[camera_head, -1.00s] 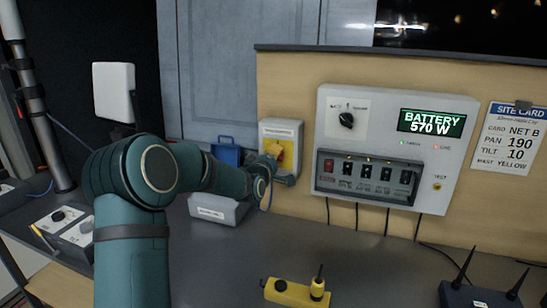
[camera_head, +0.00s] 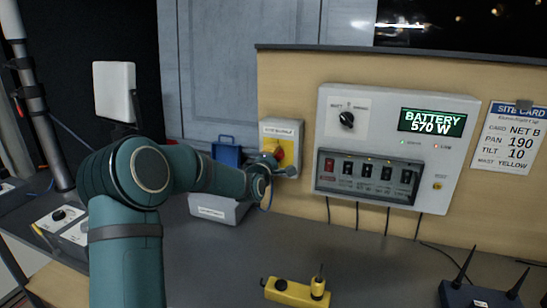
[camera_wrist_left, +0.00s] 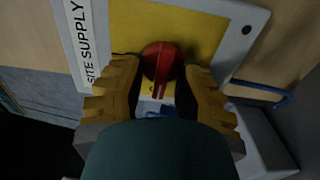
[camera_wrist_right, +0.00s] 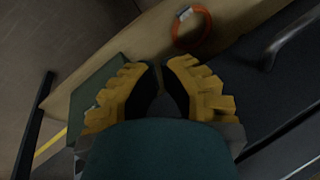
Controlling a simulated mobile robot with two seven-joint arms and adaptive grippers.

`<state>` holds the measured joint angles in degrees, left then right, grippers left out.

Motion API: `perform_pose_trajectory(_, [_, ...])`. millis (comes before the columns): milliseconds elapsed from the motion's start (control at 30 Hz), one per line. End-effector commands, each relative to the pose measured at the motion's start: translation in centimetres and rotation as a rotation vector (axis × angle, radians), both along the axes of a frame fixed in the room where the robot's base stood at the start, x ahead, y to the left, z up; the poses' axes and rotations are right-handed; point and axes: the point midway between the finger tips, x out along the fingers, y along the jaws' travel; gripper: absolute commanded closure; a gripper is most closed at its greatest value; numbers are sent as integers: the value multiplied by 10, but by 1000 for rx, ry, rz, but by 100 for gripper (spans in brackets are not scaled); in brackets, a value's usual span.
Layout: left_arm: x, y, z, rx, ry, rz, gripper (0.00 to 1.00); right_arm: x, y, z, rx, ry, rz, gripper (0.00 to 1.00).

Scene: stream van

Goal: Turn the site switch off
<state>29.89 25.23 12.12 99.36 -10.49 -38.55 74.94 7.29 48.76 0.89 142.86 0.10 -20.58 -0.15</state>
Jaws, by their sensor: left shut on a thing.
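The site switch is a red rotary knob (camera_wrist_left: 158,62) on a yellow plate in a grey box labelled "SITE SUPPLY" (camera_head: 283,131). The box is fixed to the wooden panel, left of the power unit. My left gripper (camera_wrist_left: 162,75) is shut on the red knob, one finger on each side. In the left wrist view the knob's grip points toward the bottom of the picture. In the head view my left gripper and wrist partly cover the knob.
The power unit (camera_head: 330,110) reads "BATTERY 570 W", with a dial and several rocker switches. A grey case (camera_head: 218,209) stands below the switch box.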

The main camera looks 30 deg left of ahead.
Motion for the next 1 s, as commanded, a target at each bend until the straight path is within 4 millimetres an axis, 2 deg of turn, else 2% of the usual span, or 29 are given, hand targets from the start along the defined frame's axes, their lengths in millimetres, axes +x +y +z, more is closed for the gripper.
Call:
perform_pose_trajectory(33, [1, 0, 6, 2, -14, 1, 100, 0, 0, 0, 0, 0, 0, 100])
perform_pose_trajectory(133, [1, 0, 6, 3, -14, 1, 100, 0, 0, 0, 0, 0, 0, 100])
perform_pose_trajectory(167, [1, 0, 6, 3, -14, 1, 61, 0, 0, 0, 0, 0, 0, 100])
perform_pose_trajectory(200, [1, 0, 6, 3, -13, 1, 47, 0, 0, 0, 0, 0, 0, 100])
perform_pose_trajectory(267, [1, 0, 5, 3, -11, 1, 29, 0, 0, 0, 0, 0, 0, 100])
perform_pose_trajectory(667, [-4, -1, 2, 2, -3, 0, 29, 0, 0, 0, 0, 0, 0, 100])
perform_pose_trajectory(867, [-29, -6, 2, 3, -2, 1, 29, 0, 0, 0, 0, 0, 0, 100])
perform_pose_trajectory(1000, [-56, -13, 2, 2, -4, 1, 29, 0, 0, 0, 0, 0, 0, 100])
